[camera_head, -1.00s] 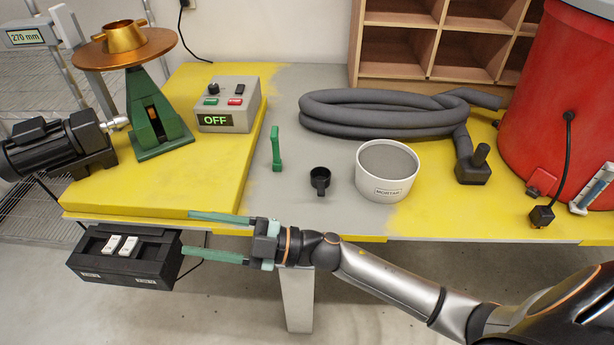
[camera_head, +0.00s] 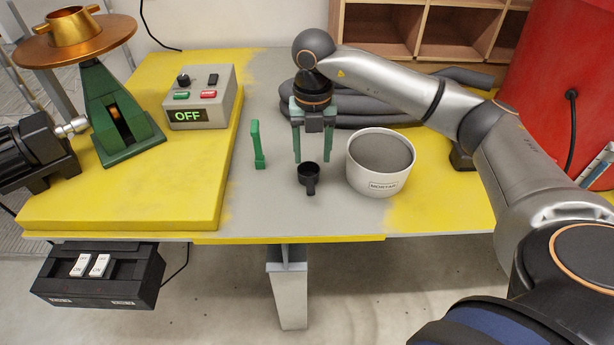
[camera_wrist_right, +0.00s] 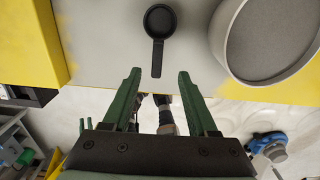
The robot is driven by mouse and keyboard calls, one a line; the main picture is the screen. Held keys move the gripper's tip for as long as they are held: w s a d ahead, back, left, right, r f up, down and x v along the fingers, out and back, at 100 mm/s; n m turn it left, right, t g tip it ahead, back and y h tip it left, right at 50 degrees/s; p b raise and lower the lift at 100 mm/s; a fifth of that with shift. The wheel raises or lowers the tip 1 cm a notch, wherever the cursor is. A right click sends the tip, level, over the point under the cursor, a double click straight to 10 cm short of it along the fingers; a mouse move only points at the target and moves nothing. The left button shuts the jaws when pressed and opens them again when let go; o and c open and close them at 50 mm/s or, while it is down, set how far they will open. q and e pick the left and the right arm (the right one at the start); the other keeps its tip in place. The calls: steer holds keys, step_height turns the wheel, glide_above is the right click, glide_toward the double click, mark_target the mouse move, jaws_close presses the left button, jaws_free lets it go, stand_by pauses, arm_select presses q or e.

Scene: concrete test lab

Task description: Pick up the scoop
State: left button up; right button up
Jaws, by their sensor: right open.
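The scoop (camera_head: 309,176) is a small black cup with a short handle. It lies on the grey strip of the table, its handle pointing toward the front edge. My right gripper (camera_head: 311,158) is open, its green fingers pointing down just behind and above the scoop, with nothing between them. In the right wrist view the scoop (camera_wrist_right: 160,22) lies ahead of the open fingertips (camera_wrist_right: 159,75), its handle pointing to the gap between them. My left gripper is not in view.
A white mortar bucket (camera_head: 379,183) stands close on the scoop's right. A grey hose coil (camera_head: 350,112) lies behind. A control box (camera_head: 203,98) reading OFF sits on the yellow platform (camera_head: 130,208).

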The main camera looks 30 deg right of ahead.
mark_target(310, 183)
steer(key=f, duration=0.5)
steer(key=f+p, duration=0.1)
steer(key=f, duration=0.4)
steer(key=shift+a+f, duration=0.2)
steer(key=shift+f, duration=0.15)
steer(key=shift+c, duration=0.4)
steer(key=shift+r, duration=0.1)
jaws_close()
stand_by(0.4)
